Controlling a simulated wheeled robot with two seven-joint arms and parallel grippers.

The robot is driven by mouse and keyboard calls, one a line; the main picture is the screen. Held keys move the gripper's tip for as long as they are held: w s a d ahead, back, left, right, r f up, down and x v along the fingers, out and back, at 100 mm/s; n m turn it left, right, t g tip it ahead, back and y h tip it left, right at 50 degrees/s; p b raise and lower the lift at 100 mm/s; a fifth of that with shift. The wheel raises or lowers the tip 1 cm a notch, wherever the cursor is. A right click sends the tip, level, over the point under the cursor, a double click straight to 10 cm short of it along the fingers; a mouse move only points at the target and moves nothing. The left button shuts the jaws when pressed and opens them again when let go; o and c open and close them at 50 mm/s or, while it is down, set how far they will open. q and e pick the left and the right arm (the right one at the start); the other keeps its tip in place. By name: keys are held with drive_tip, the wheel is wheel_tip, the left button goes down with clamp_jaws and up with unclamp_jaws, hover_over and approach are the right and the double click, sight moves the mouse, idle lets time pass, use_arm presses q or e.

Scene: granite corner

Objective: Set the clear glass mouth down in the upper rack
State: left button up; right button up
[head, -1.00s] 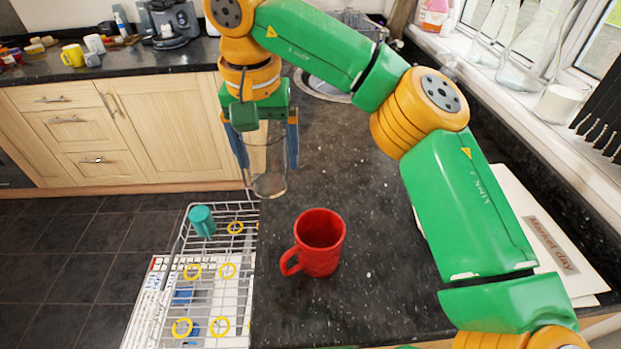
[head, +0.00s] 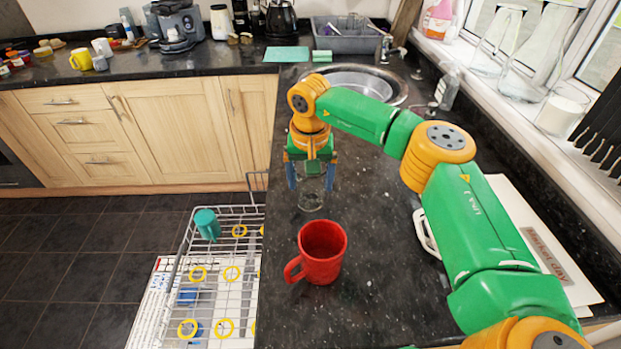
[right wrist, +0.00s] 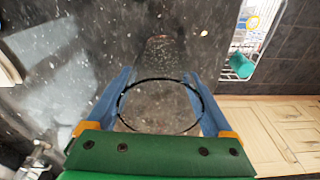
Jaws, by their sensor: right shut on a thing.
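My right gripper (head: 311,178) is shut on the clear glass (head: 312,201), over the dark counter behind the red mug. In the right wrist view the glass rim (right wrist: 160,132) is a dark ring between the blue fingers, and the body runs away from the gripper. The glass looks upright, mouth up toward my gripper. I cannot tell whether its base touches the counter. The wire upper rack (head: 250,209) is pulled out left of the counter edge, with several yellow rings on it. A teal cup (head: 207,224) stands tilted in its far left part. My left gripper is not in view.
The red mug (head: 320,252) stands on the counter (head: 385,290) near its left edge, in front of the glass. A sink (head: 362,82) lies behind my right arm. Glass vessels line the windowsill at right. Several yellow-ringed places in the rack look empty.

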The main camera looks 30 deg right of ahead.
drive_tip(key=o, duration=1.3)
drive_tip(key=shift+f, duration=0.1)
drive_tip(key=r, duration=0.4)
drive_tip(key=s+r, duration=0.1)
drive_tip(key=r, duration=0.3)
drive_tip(key=a+r, duration=0.1)
drive_tip(key=r, duration=0.3)
drive_tip(key=shift+s+r, duration=0.15)
drive_tip(key=shift+d, duration=0.1)
